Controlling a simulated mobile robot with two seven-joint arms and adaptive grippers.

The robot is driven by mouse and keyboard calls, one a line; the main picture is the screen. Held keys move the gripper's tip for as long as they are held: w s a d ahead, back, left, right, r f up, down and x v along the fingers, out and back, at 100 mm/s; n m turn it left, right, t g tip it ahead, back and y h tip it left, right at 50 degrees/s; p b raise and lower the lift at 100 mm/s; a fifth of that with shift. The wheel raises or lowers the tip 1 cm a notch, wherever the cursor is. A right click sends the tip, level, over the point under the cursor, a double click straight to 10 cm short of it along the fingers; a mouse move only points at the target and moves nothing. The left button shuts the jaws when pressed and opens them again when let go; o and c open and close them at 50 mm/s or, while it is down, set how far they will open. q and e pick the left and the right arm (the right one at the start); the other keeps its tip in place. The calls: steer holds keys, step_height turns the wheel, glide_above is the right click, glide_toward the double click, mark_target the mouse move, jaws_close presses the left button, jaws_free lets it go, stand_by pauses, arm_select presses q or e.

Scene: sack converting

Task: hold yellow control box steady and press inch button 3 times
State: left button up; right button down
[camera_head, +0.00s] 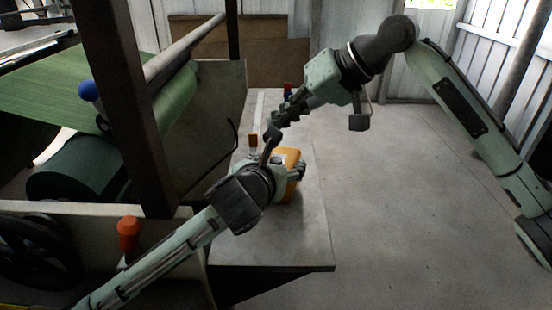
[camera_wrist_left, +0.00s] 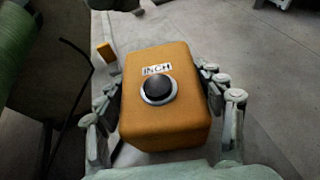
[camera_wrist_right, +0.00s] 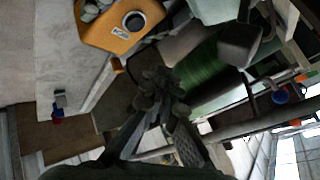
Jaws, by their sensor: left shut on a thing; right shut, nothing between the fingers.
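The yellow control box (camera_head: 292,158) stands on the grey bench top. It also shows in the left wrist view (camera_wrist_left: 165,125), with a black round button (camera_wrist_left: 157,89) in a pale ring and an INCH label (camera_wrist_left: 156,69) on its top face. My left gripper (camera_head: 284,165) is shut on the box, its fingers on two opposite sides (camera_wrist_left: 165,108). My right gripper (camera_head: 275,128) is shut and empty, above the box's far side. In the right wrist view its closed fingertips (camera_wrist_right: 160,85) are apart from the button (camera_wrist_right: 135,20).
A small orange piece (camera_head: 253,140) stands beside the box. A red and blue item (camera_head: 287,92) is farther back on the bench (camera_head: 300,230). A green roll (camera_head: 175,105), a dark post (camera_head: 125,90) and a red knob (camera_head: 128,234) are at left. Open floor lies at right.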

mark_target(280, 160)
step_height(280, 160, up, 4)
steer(key=shift+f, duration=0.1)
steer(key=shift+f, duration=4.35)
steer(key=shift+f, duration=0.1)
steer(key=shift+f, duration=0.35)
